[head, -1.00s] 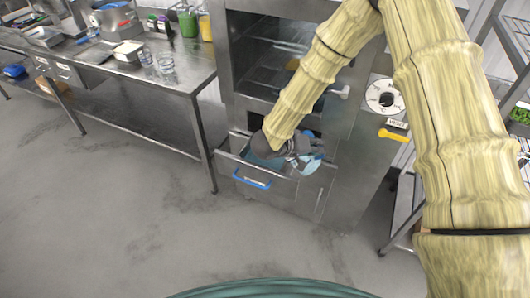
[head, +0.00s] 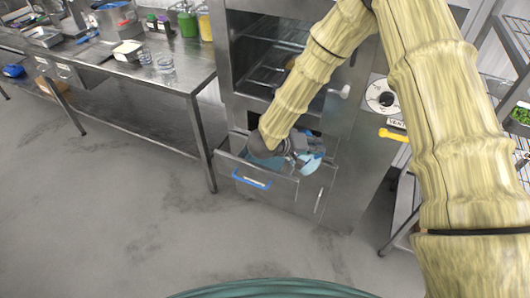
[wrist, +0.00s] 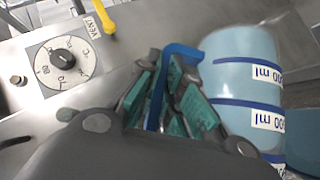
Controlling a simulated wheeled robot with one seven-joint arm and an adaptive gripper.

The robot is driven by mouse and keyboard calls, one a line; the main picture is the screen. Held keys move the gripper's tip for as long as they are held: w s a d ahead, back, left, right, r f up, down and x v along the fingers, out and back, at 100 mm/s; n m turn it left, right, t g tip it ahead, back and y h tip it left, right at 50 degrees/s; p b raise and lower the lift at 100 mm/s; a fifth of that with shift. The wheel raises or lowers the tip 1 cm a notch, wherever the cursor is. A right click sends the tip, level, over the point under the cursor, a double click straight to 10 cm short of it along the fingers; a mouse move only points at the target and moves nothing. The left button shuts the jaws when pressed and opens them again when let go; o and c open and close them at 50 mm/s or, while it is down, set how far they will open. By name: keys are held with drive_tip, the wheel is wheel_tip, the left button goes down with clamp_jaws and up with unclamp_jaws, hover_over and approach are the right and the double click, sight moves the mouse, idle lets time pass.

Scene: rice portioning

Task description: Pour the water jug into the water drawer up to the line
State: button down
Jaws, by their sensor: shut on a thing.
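The water jug (wrist: 240,80) is translucent pale blue, with dark blue level bands and "ml" labels that read upside down in the wrist view. My gripper (wrist: 165,95) is shut on the jug's blue handle (wrist: 183,50), between its green finger pads. In the head view my gripper (head: 292,150) and the partly hidden jug (head: 315,162) are over the pulled-out water drawer (head: 285,189), which has a blue handle (head: 251,182). Blue shows inside the drawer below my gripper. The fill line and exact water level are hidden, and I cannot make out a stream.
The steel oven cabinet (head: 345,185) stands behind the drawer. A dial (wrist: 62,62) and a yellow lever (wrist: 122,14) are on its panel. A steel worktable (head: 185,80) is at left, a wire rack (head: 510,60) at right. The floor in front is clear.

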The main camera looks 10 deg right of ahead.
drive_tip(key=shift+w+a+r+n+h+b, duration=0.35)
drive_tip(key=shift+a+r+n+h+b, duration=0.05)
drive_tip(key=shift+a+h, duration=0.1)
idle(3.5)
